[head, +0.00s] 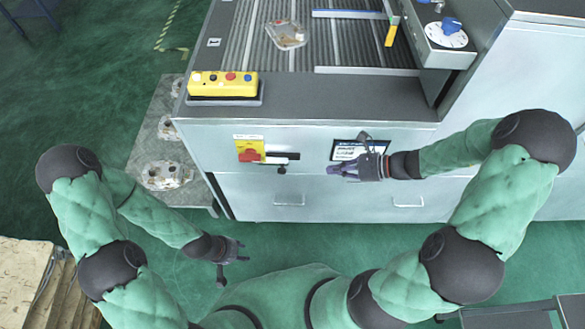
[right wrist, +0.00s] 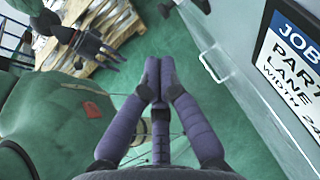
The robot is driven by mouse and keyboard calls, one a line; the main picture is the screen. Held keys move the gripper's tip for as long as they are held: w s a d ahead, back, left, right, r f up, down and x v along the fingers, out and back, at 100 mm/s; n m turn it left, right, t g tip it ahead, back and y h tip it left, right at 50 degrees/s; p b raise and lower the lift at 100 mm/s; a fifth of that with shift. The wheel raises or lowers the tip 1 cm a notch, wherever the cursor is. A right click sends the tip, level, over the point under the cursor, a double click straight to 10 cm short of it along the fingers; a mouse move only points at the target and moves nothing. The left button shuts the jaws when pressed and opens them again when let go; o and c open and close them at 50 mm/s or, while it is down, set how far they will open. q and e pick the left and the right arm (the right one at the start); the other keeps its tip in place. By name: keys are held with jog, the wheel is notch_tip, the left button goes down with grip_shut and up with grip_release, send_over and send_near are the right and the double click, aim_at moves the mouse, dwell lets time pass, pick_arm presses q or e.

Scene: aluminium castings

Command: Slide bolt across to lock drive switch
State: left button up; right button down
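The drive switch (head: 250,151) is a red knob on a yellow plate on the machine's front panel. Just right of it is the dark horizontal bolt (head: 282,158), with a small dark knob hanging below it. Whether the bolt's end touches the switch is too small to tell. My right gripper (head: 338,170) is right of the bolt, apart from it, in front of the panel. In the right wrist view its fingertips (right wrist: 153,75) meet with nothing between them. My left gripper (head: 236,262) is low, in front of the machine, fingers spread and empty; it also shows in the right wrist view (right wrist: 88,42).
A job label (head: 357,150) is on the panel behind my right gripper. Drawer handles (head: 289,201) are below. A yellow button box (head: 223,85) sits on the ledge above the switch. Castings (head: 165,175) lie on a bench at left; wooden pallets (head: 25,270) stand lower left.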

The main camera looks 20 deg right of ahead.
jog(key=shift+f, duration=0.1)
jog(key=b, duration=0.4)
send_near(279, 172)
jog(key=f+x, duration=0.1)
jog(key=x, duration=0.4)
jog(key=shift+r, duration=0.1)
jog(key=a, duration=0.2)
jog(key=w+a, duration=0.1)
jog(key=a, duration=0.1)
jog(key=shift+a+b, duration=0.1)
jog(key=shift+b, duration=0.3)
